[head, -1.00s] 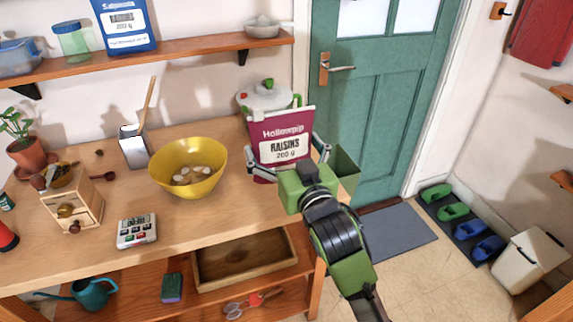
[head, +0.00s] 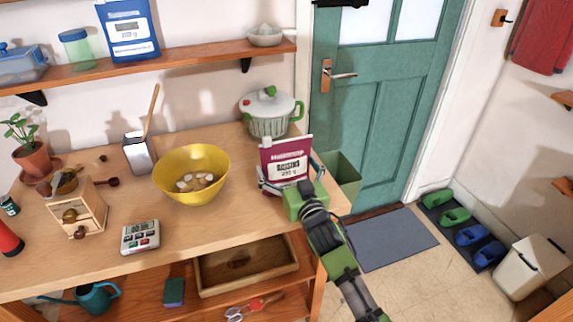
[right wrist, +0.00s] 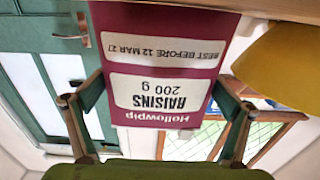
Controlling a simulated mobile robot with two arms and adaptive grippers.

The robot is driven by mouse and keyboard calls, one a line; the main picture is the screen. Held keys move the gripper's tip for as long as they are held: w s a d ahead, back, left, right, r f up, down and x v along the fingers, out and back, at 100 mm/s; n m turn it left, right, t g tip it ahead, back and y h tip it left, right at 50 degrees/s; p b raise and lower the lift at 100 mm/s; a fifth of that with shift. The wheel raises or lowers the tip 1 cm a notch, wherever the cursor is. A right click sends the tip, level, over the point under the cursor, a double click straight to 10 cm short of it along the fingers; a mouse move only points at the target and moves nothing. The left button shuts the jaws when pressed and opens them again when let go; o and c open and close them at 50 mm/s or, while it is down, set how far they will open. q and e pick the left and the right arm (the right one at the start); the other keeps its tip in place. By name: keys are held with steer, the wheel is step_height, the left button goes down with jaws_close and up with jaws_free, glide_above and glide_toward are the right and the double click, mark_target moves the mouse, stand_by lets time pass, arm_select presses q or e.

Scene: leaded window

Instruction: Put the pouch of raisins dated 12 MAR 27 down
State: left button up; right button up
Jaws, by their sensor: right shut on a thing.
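The maroon pouch of raisins (head: 285,153) is upright over the right end of the wooden counter, to the right of the yellow bowl. It also shows in the right wrist view (right wrist: 155,120), where its label reads RAISINS 200 g and BEST BEFORE 12 MAR 27. My right gripper (head: 290,183) is shut on the pouch, with one finger at each side. In the right wrist view the pouch sits between the two fingers (right wrist: 160,108). I cannot tell whether its bottom touches the counter. My left gripper is not in view.
The yellow bowl (head: 192,190) stands left of the pouch, and a lidded pot (head: 268,122) is behind it. A green bin (head: 343,172) stands past the counter's right end. A blue pouch (head: 128,28) is on the shelf. Bare counter (head: 215,228) lies in front of the bowl.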

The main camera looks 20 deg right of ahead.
steer(key=o, duration=1)
steer(key=shift+f, duration=0.1)
steer(key=shift+c, duration=0.2)
steer(key=s, duration=0.5)
steer(key=s+b, duration=0.1)
steer(key=s, duration=0.4)
steer(key=shift+s+d+b, duration=0.2)
steer(key=shift+s+b, duration=0.05)
steer(key=shift+b, duration=0.05)
steer(key=shift+s, duration=0.8)
